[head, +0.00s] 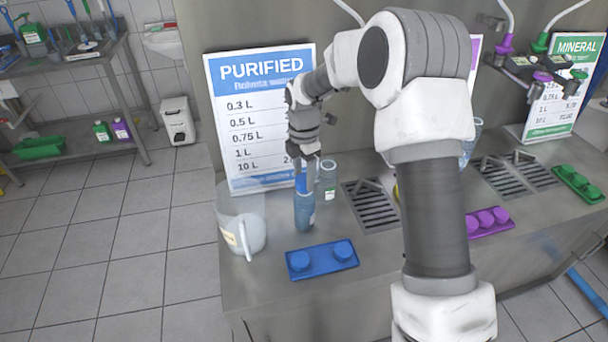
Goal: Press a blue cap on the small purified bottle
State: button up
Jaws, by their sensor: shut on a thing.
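My gripper (304,166) points down, shut on a blue cap (301,184) directly above a blue-tinted bottle (304,214). The cap seems to meet the bottle's neck, but I cannot tell whether it is seated. The bottle stands upright on the steel counter. A blue cap tray (321,261) lies in front of it and holds two blue caps, one left (299,261) and one right (343,249), with a bare place between them. Another clear bottle (328,182) with a pale label stands just behind and to the right.
A clear jug (243,228) with a handle stands close left of the bottle. The PURIFIED price sign (262,120) is behind. A drain grate (372,207) lies to the right. A purple cap tray (490,222) and a green one (579,184) are farther right.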

jog(key=shift+s+f, duration=0.1)
jog(key=shift+f, duration=0.45)
dwell(0.6)
dwell(0.5)
jog(key=o, duration=1.5)
jog(key=shift+r, duration=0.15)
jog(key=shift+r, duration=0.15)
jog(key=shift+r+p, duration=2.15)
jog(key=shift+r, duration=0.8)
